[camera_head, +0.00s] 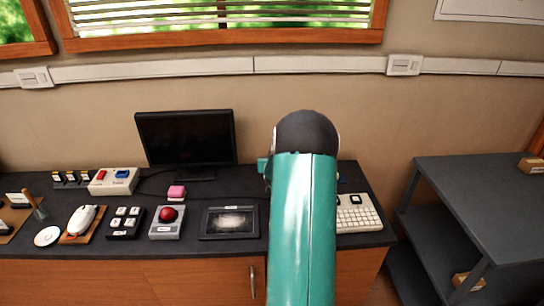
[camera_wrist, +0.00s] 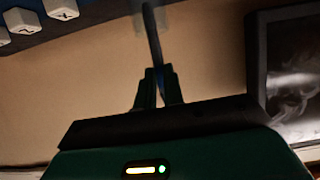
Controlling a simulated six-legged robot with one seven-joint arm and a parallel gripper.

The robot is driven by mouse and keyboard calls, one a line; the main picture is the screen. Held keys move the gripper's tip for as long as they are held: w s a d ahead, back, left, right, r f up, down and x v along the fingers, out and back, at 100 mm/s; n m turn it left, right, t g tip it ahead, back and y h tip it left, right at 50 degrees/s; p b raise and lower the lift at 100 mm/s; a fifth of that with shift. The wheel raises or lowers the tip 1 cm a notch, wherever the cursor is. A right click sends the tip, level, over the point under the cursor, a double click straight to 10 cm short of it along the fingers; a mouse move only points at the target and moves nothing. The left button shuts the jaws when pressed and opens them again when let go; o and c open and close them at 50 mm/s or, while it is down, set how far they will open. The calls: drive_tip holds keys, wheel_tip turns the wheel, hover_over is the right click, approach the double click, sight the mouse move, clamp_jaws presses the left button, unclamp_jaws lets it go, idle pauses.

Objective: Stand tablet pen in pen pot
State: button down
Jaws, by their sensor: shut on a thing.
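The tablet pen (camera_wrist: 152,38) is a thin dark stick in the wrist view. My gripper (camera_wrist: 158,88) is shut on it, and the pen runs up the picture away from the fingers. A faint, pale see-through shape (camera_wrist: 140,22) shows around the pen's far end. I cannot tell whether it is the pen pot, nor whether the pen is inside it. In the head view my teal arm hides my gripper, the pen and the desk behind it.
The graphics tablet (camera_head: 230,222) lies left of my arm and shows at the right of the wrist view (camera_wrist: 258,60). A keyboard (camera_head: 358,214) lies right of my arm. A monitor (camera_head: 186,137), red trackball (camera_head: 168,214) and mouse (camera_head: 82,219) stand farther left. A grey shelf (camera_head: 480,190) stands at right.

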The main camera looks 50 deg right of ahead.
drive_tip(key=shift+f, duration=0.1)
drive_tip(key=c, duration=1.4)
unclamp_jaws()
drive_tip(key=shift+c, duration=0.2)
drive_tip(key=v, duration=1.3)
drive_tip(key=shift+s+a, duration=0.25)
drive_tip(key=shift+a, duration=0.05)
